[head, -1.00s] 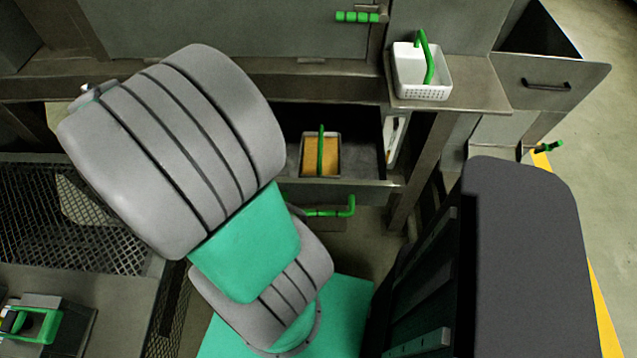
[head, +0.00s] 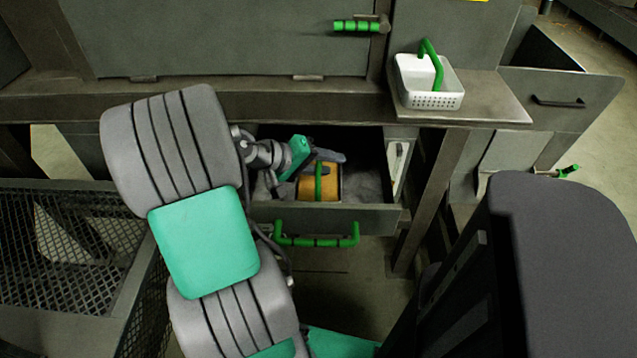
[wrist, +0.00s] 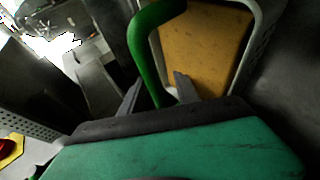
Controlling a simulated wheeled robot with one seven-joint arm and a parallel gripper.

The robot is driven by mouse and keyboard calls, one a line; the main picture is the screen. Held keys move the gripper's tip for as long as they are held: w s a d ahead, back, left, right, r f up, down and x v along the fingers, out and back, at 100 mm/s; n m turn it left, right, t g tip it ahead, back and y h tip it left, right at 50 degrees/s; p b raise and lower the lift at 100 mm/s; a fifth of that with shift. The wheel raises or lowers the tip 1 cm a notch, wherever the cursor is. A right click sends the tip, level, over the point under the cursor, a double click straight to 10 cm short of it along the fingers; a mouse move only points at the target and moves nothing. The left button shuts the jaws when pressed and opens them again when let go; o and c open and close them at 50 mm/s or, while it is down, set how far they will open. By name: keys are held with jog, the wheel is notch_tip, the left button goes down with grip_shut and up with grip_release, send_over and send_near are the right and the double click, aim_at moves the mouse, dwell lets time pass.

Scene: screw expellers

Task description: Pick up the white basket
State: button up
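A white basket (head: 432,98) with perforated sides and a green handle stands upright on the shelf at the upper right in the head view. A second basket (head: 333,188) with a pale rim, a yellow-orange inside and a green handle sits in the open drawer. My gripper (head: 326,158) is in the drawer, over that second basket. In the wrist view my gripper (wrist: 157,92) has its fingers apart, with the green handle (wrist: 145,50) of the drawer's basket appearing between or just beyond them. I cannot tell whether they touch it.
The open drawer (head: 370,218) has a green front handle, and its walls surround my gripper closely. The cabinet ledge (head: 290,96) runs above it. A mesh-sided crate (head: 60,240) stands at left.

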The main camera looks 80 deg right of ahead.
grip_shut()
dwell(0.6)
